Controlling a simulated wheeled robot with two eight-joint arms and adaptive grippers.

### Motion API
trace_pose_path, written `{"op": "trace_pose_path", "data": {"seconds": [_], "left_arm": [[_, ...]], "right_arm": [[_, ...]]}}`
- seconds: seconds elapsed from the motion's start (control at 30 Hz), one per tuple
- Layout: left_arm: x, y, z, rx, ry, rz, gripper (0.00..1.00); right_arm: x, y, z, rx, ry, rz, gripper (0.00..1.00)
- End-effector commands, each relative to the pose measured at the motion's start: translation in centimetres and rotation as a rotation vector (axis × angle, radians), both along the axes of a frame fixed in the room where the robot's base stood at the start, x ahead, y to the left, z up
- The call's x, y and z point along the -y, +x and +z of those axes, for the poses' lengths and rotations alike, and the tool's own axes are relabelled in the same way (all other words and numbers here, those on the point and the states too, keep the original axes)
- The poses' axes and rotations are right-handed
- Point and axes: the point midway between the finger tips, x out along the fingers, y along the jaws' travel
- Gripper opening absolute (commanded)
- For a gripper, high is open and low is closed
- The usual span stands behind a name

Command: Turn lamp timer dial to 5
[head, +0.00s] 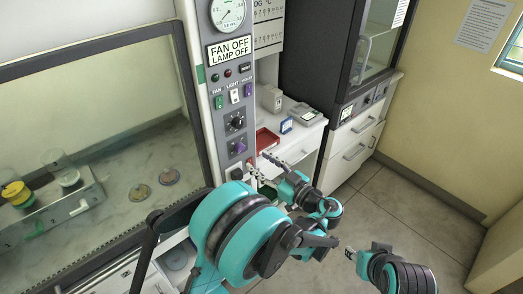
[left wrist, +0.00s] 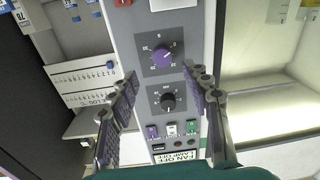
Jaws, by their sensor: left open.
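The cabinet's control column carries two round dials, a purple one (head: 238,147) below a black one (head: 236,122). The upside-down left wrist view shows the purple dial (left wrist: 162,57) and black dial (left wrist: 168,101) on dark scale plates. The scale numbers and pointer settings are too small to read. My left gripper (head: 263,167) is open and empty, low and just right of the column. In the left wrist view its fingers (left wrist: 162,78) spread either side of the dials, apart from them. My right gripper (head: 351,254) is at the lower right, away from the column; its jaw opening is unclear.
Green, white and purple switches (head: 234,96) sit above the dials, under the FAN OFF / LAMP OFF display (head: 229,49). A red tray (head: 267,139) and small devices stand on the white bench to the right. The glass-fronted cabinet (head: 100,120) fills the left. Floor at right is clear.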

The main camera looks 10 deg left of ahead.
Motion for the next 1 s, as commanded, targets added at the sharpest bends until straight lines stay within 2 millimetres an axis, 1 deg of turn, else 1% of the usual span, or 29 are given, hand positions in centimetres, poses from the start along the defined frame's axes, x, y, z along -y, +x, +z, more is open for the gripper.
{"op": "trace_pose_path", "data": {"seconds": [0.2,0.4,0.53,0.77,0.87,0.9,0.93,0.97,1.0], "left_arm": [[-3.2,2.0,-0.2,-0.003,-0.001,0.003,0.48],[-5.2,3.5,-0.1,-0.004,-0.001,0.002,0.48],[-5.7,3.9,0.0,-0.004,-0.001,0.001,0.48],[-5.8,4.0,0.0,-0.004,-0.001,0.0,0.48],[-5.8,4.0,0.0,-0.004,-0.001,0.0,0.25],[-5.8,4.0,0.0,-0.004,-0.001,0.0,0.14],[-5.8,4.0,0.0,-0.004,-0.001,0.0,0.06],[-5.8,4.0,0.0,-0.004,-0.001,0.0,0.0],[-5.8,4.0,0.0,-0.004,-0.001,0.0,0.0]], "right_arm": [[0.0,0.0,-1.0,0.0,0.0,0.0,0.4],[0.0,0.0,-1.5,0.0,0.0,0.0,0.4],[0.0,0.0,-1.6,0.0,0.0,0.0,0.4],[0.0,0.0,-1.5,0.0,0.0,0.0,0.4],[0.0,0.0,-1.5,0.0,0.0,0.0,0.4],[0.0,0.0,-1.5,0.0,0.0,0.0,0.4],[0.0,0.0,-1.5,0.0,0.0,0.0,0.4],[0.0,0.0,-1.5,0.0,0.0,0.0,0.4],[0.0,0.0,-1.5,0.0,0.0,0.0,0.4]]}}
